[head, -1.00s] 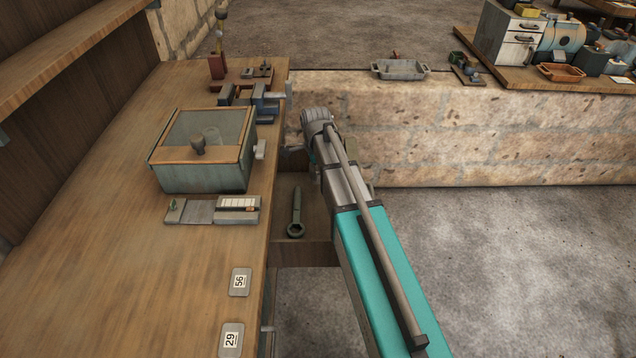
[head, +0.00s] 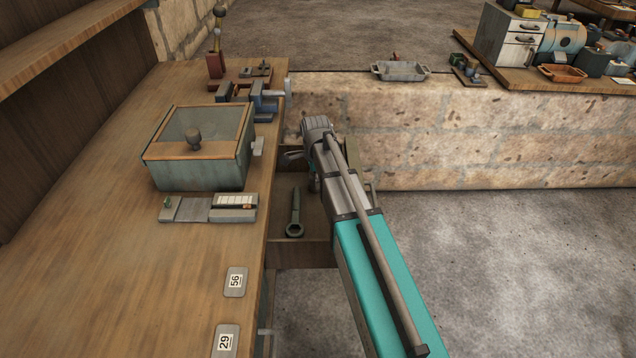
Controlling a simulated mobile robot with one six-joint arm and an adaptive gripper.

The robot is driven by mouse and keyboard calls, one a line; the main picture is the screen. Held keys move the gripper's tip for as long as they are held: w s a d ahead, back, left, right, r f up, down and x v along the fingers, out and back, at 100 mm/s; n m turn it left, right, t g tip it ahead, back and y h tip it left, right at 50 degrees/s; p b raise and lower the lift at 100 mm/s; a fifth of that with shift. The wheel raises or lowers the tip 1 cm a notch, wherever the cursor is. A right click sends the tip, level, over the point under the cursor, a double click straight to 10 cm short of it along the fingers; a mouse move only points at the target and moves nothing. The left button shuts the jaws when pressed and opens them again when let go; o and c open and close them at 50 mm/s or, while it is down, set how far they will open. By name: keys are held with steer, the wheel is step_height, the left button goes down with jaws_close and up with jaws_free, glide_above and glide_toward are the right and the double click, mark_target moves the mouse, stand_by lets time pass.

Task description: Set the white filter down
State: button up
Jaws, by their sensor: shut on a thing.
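No white filter can be made out in the head view. My gripper (head: 300,168) is over the open drawer (head: 305,252) at the bench's right side. Only some grey finger parts show left of my wrist, which hides the rest. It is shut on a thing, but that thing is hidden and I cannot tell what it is.
A grey-green wrench (head: 294,215) lies in the drawer. A blue vise (head: 262,100) is behind.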

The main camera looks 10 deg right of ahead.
steer(key=shift+f, duration=0.25)
steer(key=o, duration=1.3)
steer(key=shift+r, duration=0.1)
steer(key=shift+r, duration=0.1)
step_height(320, 180, up, 12)
steer(key=p, duration=1.2)
steer(key=shift+s, duration=0.1)
